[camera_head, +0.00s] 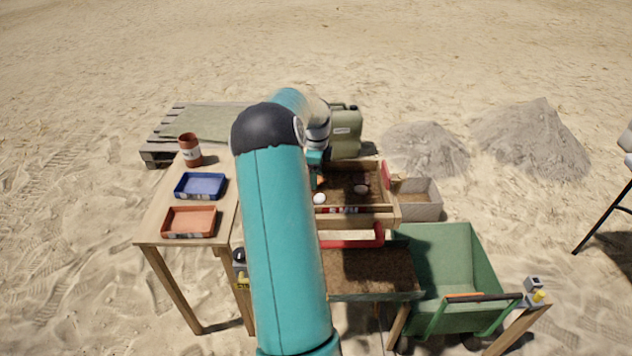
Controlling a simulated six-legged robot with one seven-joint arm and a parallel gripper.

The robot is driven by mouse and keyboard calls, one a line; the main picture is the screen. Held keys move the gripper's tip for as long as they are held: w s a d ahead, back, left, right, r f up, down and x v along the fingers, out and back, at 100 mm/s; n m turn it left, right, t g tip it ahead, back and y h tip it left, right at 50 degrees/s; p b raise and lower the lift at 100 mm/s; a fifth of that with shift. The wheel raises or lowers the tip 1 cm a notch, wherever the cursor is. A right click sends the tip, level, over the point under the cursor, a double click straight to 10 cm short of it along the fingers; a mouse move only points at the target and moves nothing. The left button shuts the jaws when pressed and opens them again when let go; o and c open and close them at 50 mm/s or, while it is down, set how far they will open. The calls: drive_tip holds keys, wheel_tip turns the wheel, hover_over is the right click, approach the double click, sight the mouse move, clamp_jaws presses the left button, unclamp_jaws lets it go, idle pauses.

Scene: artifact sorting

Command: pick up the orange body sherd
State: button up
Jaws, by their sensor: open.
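A wooden sieve box (360,215) stands on the right-hand table and holds several small sherds and pale lumps. A small orange patch (321,180) shows at the left inside of the box, close beside my gripper. It may be the orange body sherd, but it is too small and too covered to be sure. My gripper (315,181) points down into the left part of the box, open. My arm hides part of the box's left side, and the fingertips are hard to make out. A white lump (319,199) lies just below the gripper in the picture.
A blue tray (201,186), an orange tray (189,222) and a brown-red jar (190,150) stand on the left table. A jerrycan (345,132) is behind the box. A grey box (418,199) and green wheelbarrow (450,262) are at right.

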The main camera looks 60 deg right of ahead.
drive_tip(key=shift+f, duration=0.2)
drive_tip(key=c, duration=0.7)
drive_tip(key=shift+r, duration=0.1)
